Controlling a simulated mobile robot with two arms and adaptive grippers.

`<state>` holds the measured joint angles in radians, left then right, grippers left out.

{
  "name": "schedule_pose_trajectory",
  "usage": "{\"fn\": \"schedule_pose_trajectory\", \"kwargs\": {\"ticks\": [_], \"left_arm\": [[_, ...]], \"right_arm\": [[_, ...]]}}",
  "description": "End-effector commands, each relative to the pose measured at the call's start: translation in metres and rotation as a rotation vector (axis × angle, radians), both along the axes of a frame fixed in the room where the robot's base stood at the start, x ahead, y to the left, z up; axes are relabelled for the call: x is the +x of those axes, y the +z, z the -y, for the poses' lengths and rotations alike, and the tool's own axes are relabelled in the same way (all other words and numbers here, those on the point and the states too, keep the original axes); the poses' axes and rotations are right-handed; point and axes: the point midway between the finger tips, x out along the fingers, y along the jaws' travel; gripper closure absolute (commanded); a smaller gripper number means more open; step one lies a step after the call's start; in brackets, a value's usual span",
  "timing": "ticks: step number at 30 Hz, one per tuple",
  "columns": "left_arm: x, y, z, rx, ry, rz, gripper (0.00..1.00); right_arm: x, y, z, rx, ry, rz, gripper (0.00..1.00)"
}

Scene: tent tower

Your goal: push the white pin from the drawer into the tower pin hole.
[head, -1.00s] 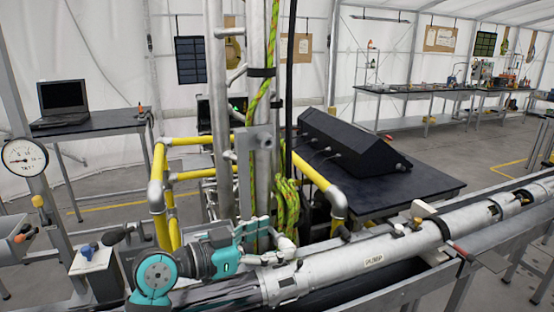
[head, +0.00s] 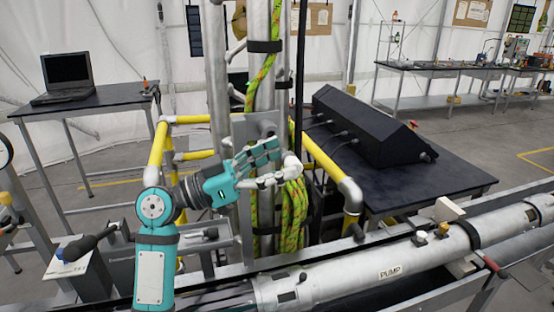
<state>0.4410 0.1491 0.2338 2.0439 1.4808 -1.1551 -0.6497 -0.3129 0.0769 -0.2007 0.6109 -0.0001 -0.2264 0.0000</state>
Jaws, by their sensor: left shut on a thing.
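My left gripper (head: 277,165) is teal and grey, in front of the tower. It is shut on the white pin (head: 293,167), which shows only as a small pale rounded piece at the fingertips; the fingers hide the rest. The tower (head: 264,100) is a set of upright grey poles with a yellow-green rope and dark straps. A grey plate (head: 240,130) stands on it just behind the gripper. I cannot make out the pin hole, or whether the pin touches the tower. My right gripper is not in view.
A long grey pipe marked PUMP (head: 390,270) lies across the front. Yellow rails (head: 325,170) surround the tower's base. A black console (head: 365,128) stands on a dark table at right. A laptop (head: 67,78) is on a table at left.

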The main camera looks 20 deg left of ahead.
Motion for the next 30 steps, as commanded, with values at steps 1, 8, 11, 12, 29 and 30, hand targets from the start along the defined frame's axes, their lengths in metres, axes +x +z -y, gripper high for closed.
{"fn": "schedule_pose_trajectory", "kwargs": {"ticks": [1,8,11,12,29,30], "left_arm": [[0.000,-0.001,0.000,0.000,0.001,0.001,0.57],[0.001,-0.004,-0.004,-0.001,0.003,0.001,0.57],[0.010,-0.004,-0.009,-0.001,0.003,0.000,0.57],[0.013,-0.004,-0.011,-0.001,0.003,0.001,0.57],[0.046,-0.002,-0.034,-0.002,0.003,-0.001,0.57],[0.046,-0.001,-0.034,-0.002,0.003,-0.001,0.57]], "right_arm": [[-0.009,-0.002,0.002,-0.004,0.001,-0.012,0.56],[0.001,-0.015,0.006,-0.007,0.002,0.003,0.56],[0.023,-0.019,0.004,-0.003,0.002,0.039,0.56],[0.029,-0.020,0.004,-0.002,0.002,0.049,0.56],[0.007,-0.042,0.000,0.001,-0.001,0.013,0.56],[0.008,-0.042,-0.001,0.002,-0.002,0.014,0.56]]}}
